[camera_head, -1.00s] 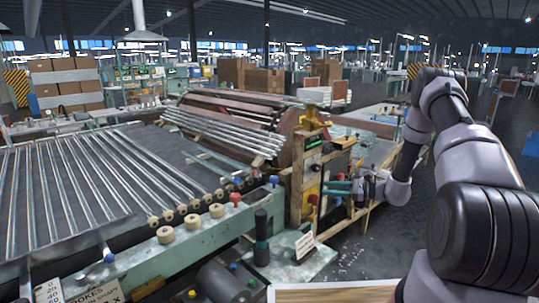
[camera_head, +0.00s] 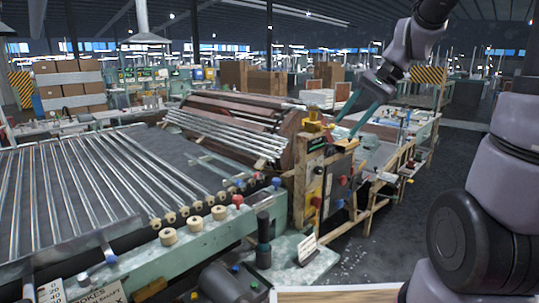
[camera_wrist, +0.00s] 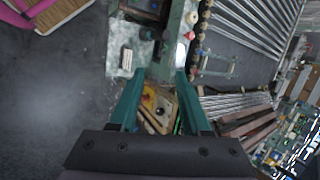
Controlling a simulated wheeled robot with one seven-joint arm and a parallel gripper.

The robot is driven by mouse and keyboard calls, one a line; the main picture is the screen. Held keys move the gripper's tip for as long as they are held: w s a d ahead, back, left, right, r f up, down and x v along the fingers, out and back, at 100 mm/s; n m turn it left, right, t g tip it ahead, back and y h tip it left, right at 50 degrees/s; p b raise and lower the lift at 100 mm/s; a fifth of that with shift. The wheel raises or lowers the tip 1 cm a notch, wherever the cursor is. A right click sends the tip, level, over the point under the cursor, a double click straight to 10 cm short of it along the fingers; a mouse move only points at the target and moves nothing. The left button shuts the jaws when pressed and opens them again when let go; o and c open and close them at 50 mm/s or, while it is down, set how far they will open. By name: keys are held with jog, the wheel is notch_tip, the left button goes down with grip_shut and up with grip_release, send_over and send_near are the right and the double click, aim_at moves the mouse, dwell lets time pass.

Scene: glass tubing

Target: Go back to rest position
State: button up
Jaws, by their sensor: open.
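My gripper (camera_head: 356,112) is raised at the upper right of the head view, its teal fingers pointing down and to the left. The fingers are apart with nothing between them. In the wrist view my gripper (camera_wrist: 158,98) also shows open and empty. Beyond its fingertips lies the machine's control post (camera_head: 314,180), which carries a yellow part on top and knobs on its panel. The gripper appears clear of the post in the head view. My arm bends up out of the top of the picture.
A conveyor bed (camera_head: 75,190) with glass tubes fills the left. A drum (camera_head: 240,118) with more tubes stands behind the post. A green bench (camera_head: 185,245) with round rollers runs along the front. A wooden board (camera_head: 335,294) is at the bottom edge. Floor is open at right.

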jog(key=s+d+r+n+t+h, duration=0.1)
jog(key=s+d+r+t+h, duration=0.1)
jog(key=s, duration=0.4)
jog(key=s+d+r+n+t+h, duration=0.1)
jog(key=s+d+r+t+h, duration=0.1)
jog(key=s+r, duration=0.3)
jog(key=shift+s+d+n+t, duration=0.2)
jog(key=shift+s+n+t, duration=0.2)
jog(key=shift+s+t, duration=0.35)
jog(key=shift+a, duration=0.1)
dwell(1.0)
